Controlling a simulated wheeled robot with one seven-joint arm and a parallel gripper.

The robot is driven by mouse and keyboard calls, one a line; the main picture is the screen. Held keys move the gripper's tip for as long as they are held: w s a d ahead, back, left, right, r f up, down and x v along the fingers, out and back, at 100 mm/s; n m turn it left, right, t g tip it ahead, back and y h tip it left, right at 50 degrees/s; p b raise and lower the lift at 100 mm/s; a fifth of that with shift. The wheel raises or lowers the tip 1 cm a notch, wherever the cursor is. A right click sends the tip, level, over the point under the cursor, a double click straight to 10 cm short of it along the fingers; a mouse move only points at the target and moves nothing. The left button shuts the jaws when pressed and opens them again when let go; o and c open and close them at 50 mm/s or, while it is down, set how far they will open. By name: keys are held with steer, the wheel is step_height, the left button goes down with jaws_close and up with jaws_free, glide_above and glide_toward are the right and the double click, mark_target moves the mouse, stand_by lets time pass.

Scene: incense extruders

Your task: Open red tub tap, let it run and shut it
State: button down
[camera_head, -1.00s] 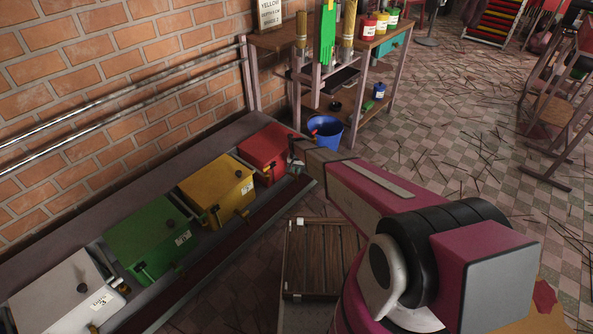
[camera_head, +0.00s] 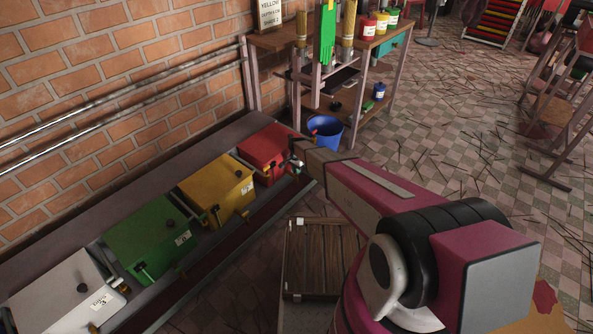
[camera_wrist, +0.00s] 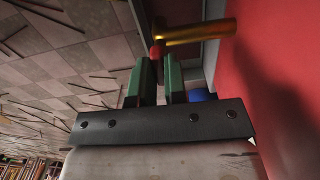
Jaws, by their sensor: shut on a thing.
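The red tub (camera_head: 266,148) is the farthest in the row along the wall. It also fills the right side of the wrist view (camera_wrist: 285,80). Its brass tap (camera_wrist: 195,33) sticks out from the tub. A small red tap handle (camera_wrist: 156,51) sits at the tap's end. My gripper (camera_wrist: 157,66) has its green fingers on either side of this handle, shut on it. In the head view my arm's end lies against the front of the red tub and hides much of the tap. Whether liquid runs cannot be told.
Yellow (camera_head: 215,190), green (camera_head: 145,240) and white (camera_head: 70,290) tubs stand nearer along the same bench. A blue bucket (camera_head: 327,134) stands on the floor past the red tub. A wooden crate (camera_head: 318,255) lies below my arm. A workbench (camera_head: 275,40) stands behind.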

steer(key=c, duration=1.2)
jaws_free()
steer(key=shift+o, duration=0.2)
step_height(320, 180, up, 11)
steer(key=s+d+r+n, duration=0.2)
steer(key=s+d+r, duration=0.6)
steer(key=s, duration=0.3)
steer(key=s+d+r+n, duration=0.3)
steer(key=s+d+r, duration=0.4)
steer(key=s+r, duration=0.2)
steer(key=s+d+r+n, duration=0.2)
steer(key=s+d+r, duration=0.6)
steer(key=s, duration=0.6)
steer(key=shift+d+r+n, duration=0.35)
steer(key=shift+r+n, duration=0.05)
steer(key=shift+r, duration=0.15)
